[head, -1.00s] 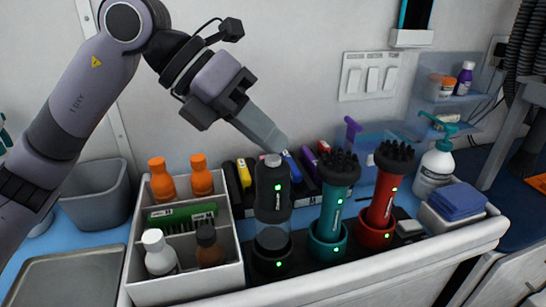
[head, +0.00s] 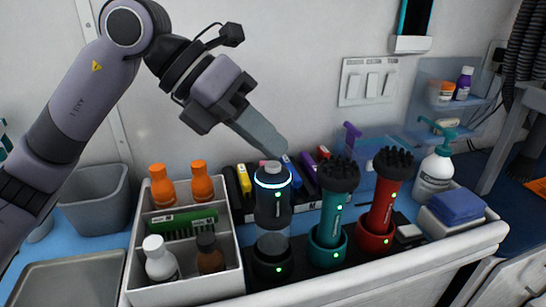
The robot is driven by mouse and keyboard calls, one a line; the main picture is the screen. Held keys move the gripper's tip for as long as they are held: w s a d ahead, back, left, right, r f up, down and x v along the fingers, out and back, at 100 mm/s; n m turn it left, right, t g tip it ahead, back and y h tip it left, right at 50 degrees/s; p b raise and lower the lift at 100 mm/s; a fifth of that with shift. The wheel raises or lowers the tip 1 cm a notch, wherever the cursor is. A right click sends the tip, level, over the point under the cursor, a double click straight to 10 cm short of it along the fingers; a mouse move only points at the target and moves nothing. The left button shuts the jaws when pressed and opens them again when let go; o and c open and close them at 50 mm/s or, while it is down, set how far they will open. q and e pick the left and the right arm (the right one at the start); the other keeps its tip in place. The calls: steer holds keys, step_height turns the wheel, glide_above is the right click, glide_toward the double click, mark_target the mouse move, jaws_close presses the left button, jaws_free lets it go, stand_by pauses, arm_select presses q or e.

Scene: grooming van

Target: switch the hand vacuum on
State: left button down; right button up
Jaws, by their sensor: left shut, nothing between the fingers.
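The hand vacuum (head: 272,212) stands upright in its dark base on the counter, black above with a clear lower section. A bright light ring glows around its top, and green lights show on its body and base. A grey button or cap (head: 270,167) sits on top. My left gripper (head: 281,150) is shut and empty, its fingertips just above and slightly right of the vacuum's top. I see a small gap but cannot tell the exact distance. My right gripper is not in view.
A teal brush tool (head: 331,213) and a red brush tool (head: 382,203) stand in cups right of the vacuum. A grey divided caddy (head: 233,262) with bottles is close on its left. Clippers or similar coloured items lie behind. A pump bottle (head: 436,172) stands at right.

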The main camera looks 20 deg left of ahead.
mark_target(265, 167)
arm_select(q)
steer(key=shift+r, duration=0.2)
step_height(265, 167, up, 6)
steer(key=p, duration=0.5)
stand_by(0.3)
steer(key=shift+s, duration=0.1)
